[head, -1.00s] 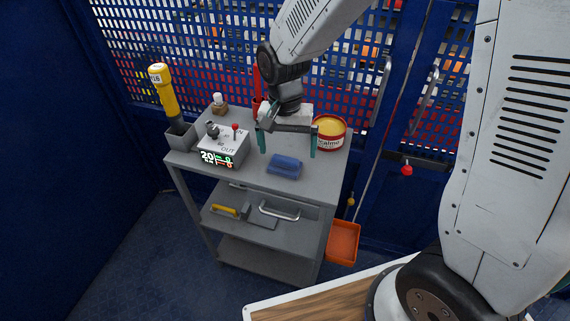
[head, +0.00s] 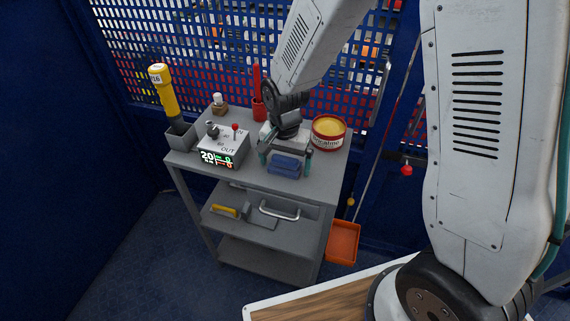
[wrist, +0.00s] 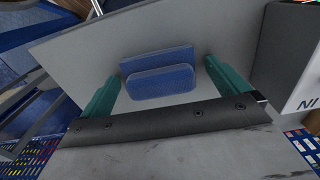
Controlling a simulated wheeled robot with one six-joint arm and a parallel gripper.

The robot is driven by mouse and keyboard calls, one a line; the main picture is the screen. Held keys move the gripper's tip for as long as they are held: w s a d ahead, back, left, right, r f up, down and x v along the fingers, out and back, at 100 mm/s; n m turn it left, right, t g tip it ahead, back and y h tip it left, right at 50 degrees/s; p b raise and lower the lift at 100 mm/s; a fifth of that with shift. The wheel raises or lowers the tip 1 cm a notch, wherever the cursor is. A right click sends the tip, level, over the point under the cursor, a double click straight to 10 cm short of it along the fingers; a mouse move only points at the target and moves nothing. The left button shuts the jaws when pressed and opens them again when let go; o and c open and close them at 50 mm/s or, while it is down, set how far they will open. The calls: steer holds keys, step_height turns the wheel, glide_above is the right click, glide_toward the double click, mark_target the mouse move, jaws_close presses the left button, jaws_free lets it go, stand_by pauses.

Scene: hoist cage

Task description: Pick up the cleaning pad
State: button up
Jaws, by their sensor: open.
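The cleaning pad (head: 285,165) is a blue block with a raised upper part, lying on the grey cart top near its front edge. It also shows in the wrist view (wrist: 160,83), between and beyond the fingertips. My gripper (head: 286,160) is open, with its green fingers apart on the left and right of the pad. In the wrist view my gripper (wrist: 160,80) has nothing in its jaws, and clear gaps show on both sides of the pad. How high the fingertips are above the cart top is hard to tell.
On the cart top (head: 248,177), a control box with a lit display (head: 222,148) stands left of the pad. A red holder (head: 260,108) and a yellow torch (head: 165,92) stand further off. A blue mesh wall is behind.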

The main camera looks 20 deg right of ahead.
steer(key=shift+c, duration=0.3)
steer(key=c, duration=1)
steer(key=shift+o, duration=0.2)
